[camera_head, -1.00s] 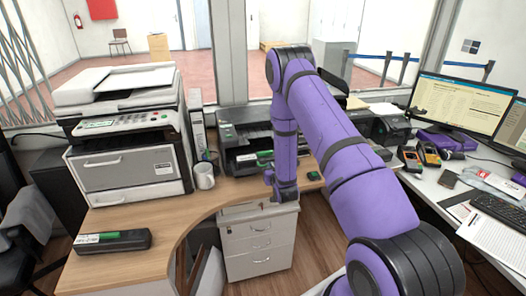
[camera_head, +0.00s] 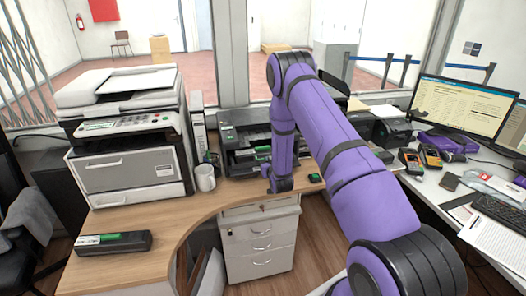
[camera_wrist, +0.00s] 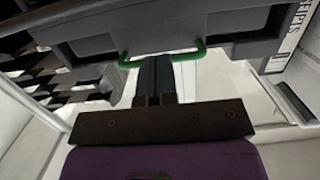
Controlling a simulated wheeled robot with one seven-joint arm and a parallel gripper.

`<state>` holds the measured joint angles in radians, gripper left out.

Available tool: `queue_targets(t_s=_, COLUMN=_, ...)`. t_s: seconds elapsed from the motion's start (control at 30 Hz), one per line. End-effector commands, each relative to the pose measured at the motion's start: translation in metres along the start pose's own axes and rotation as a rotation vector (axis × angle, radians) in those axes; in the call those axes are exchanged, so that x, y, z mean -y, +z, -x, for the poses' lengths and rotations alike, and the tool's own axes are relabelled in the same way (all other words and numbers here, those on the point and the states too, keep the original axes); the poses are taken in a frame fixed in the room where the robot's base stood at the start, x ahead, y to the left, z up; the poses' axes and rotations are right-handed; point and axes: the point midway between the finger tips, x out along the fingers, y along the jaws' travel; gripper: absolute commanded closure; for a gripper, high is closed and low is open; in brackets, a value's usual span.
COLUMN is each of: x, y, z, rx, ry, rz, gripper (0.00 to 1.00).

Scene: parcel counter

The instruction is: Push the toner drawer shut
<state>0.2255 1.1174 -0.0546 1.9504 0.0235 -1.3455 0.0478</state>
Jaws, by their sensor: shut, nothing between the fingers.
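The black printer (camera_head: 238,135) stands on the counter behind my arm. A dark part with a green strip (camera_head: 262,150) shows at its front, partly hidden by my arm; how far it stands out is unclear. In the head view my arm hides the fingers.
A black cartridge (camera_head: 112,243) lies on the wooden counter at front left. A drawer cabinet (camera_head: 258,245) is below. Monitors (camera_head: 460,103) stand at right.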

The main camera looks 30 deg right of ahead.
Motion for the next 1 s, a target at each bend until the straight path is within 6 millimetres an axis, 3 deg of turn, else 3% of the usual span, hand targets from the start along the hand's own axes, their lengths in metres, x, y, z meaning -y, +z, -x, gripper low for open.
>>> queue_targets(t_s=1.0, x=0.0, y=-0.009, z=-0.06, rx=0.0, ry=0.0, rz=0.0, gripper=1.0)
